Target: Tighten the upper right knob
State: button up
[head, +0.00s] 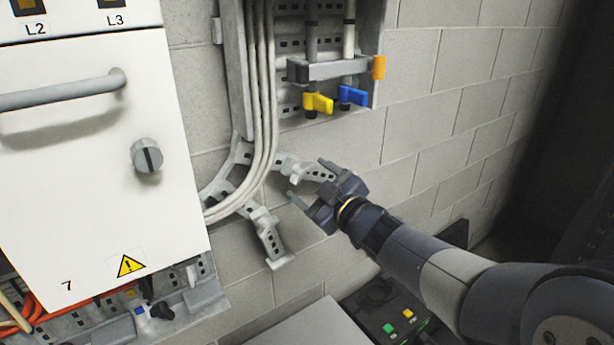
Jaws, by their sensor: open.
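A round grey knob (147,157) with a dark slot across its face sits at the right side of a white cabinet door (70,185). It is the only such knob in view; whether it is the upper right one, I cannot tell from this view alone. My gripper (308,180) is to the right of the knob and slightly lower in the picture, well apart from it. Its two fingers are spread and nothing is between them. They point left, in front of grey perforated brackets and the block wall.
A grey bar handle (62,92) sticks out from the door. Pale cables (262,100) run down a perforated tray between cabinet and gripper. A dark box with green and orange buttons (398,314) is below my arm.

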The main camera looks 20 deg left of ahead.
aim_at(300, 173)
jog(key=shift+x, duration=1.1)
jog(key=shift+c, duration=0.4)
jog(key=c, duration=0.9)
